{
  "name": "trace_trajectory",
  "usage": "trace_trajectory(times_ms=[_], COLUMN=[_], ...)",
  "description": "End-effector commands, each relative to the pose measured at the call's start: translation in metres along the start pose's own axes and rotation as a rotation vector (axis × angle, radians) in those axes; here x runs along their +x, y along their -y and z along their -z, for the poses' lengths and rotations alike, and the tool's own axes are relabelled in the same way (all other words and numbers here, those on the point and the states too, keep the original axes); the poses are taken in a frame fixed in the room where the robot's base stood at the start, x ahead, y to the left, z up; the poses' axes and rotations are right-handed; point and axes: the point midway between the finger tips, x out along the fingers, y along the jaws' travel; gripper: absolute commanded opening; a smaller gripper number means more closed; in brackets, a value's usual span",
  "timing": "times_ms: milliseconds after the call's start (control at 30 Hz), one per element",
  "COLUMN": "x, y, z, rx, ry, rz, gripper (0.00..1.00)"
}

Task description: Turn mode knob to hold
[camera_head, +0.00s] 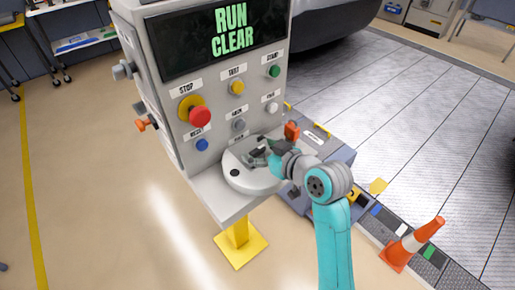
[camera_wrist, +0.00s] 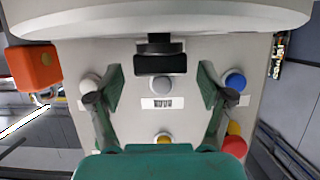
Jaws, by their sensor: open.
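The mode knob (camera_wrist: 159,62) is a dark, bar-shaped knob on the grey control panel (camera_head: 218,85). In the wrist view it is at the upper middle, just beyond the grey button (camera_wrist: 161,88) and its label. My gripper (camera_wrist: 160,78) is open, with one finger on either side of the knob's line and a gap to each side of it. I cannot tell how far the fingertips are from the panel. In the head view my gripper (camera_head: 257,158) is at the lower panel, above the round white plate, and hides the knob. The knob's setting is not readable.
The display (camera_head: 232,33) reads "RUN CLEAR". A red stop button (camera_head: 200,116), blue button (camera_head: 202,145) and yellow button (camera_head: 237,87) stand out from the panel. The round white plate (camera_head: 238,179) juts out below my gripper. An orange block (camera_head: 291,131) is close behind my wrist.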

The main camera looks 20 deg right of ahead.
Motion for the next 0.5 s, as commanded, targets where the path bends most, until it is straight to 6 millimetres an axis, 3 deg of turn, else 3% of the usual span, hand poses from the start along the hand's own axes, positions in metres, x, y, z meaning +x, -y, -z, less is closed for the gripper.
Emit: trace_trajectory(times_ms=[167,467,500], x=[0.0117,0.0132,0.0132], y=[0.0006,0.0003,0.0003], z=[-0.0003,-0.0002,-0.0003], rx=[0.000,0.000,0.000], ry=[0.001,0.000,0.000], rz=[0.001,0.000,0.000], gripper=[0.79,0.79,0.69])
